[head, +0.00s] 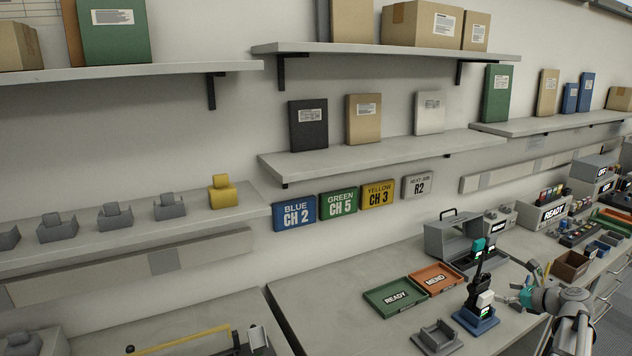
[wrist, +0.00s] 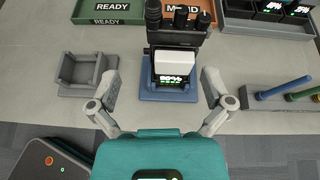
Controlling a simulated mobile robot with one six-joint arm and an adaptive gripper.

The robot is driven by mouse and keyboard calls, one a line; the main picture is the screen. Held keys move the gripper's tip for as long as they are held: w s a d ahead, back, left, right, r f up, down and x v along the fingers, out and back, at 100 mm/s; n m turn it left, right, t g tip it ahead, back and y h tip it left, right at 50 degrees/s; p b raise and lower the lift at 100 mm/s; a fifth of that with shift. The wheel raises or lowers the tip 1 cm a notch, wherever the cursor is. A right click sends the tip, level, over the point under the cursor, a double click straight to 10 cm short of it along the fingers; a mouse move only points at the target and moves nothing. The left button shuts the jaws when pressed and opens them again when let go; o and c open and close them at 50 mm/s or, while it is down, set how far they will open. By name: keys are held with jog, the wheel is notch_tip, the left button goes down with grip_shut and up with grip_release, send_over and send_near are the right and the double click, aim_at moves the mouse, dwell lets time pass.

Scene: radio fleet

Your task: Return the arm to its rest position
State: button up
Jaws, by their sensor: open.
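My gripper (wrist: 161,108) is open and empty in the wrist view, with its two fingers spread apart. Between and beyond the fingertips, a black radio (wrist: 178,42) with a white block showing a green readout stands on a blue base (wrist: 147,88). The fingers do not appear to touch it. In the head view my gripper (head: 528,290) is at the lower right, just right of the radio (head: 477,286) on its blue base (head: 476,320). My arm reaches in from the bottom right corner.
A grey cradle (head: 437,337) stands left of the blue base. Behind are a green READY tray (head: 394,297) and an orange MEND tray (head: 435,279). A grey box (head: 455,236) stands at the back. A brown bin (head: 570,267) is to the right.

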jog(key=a+f+n+g, duration=0.1)
jog(key=a+n, duration=0.1)
jog(key=a, duration=0.2)
jog(key=a+n+g, duration=0.1)
jog(key=a+n, duration=0.1)
jog(key=a, duration=0.3)
jog(key=w+a+f+n+g+y+p, duration=0.1)
jog(key=a+n, duration=0.2)
jog(key=a, duration=0.1)
jog(key=shift+a+f+g, duration=0.3)
jog(key=shift+a+f, duration=0.05)
jog(key=shift+a, duration=0.05)
jog(key=s+a+f+n+g+h+p, duration=0.1)
jog(key=s+a+n+g+h, duration=0.1)
jog(key=s+a+n, duration=0.2)
jog(key=s+a+f+n+g+h+p, duration=0.1)
jog(key=s+a+n, duration=0.4)
jog(key=a+n, duration=0.6)
jog(key=s+a+f+n+g+h+p, duration=0.1)
jog(key=s+a+f+n+g+h, duration=0.1)
jog(key=a+n, duration=0.6)
jog(key=shift+s+a+g+h, duration=0.6)
jog(key=shift+s+a+g, duration=0.85)
jog(key=shift+a, duration=1.6)
jog(key=shift+w, duration=0.2)
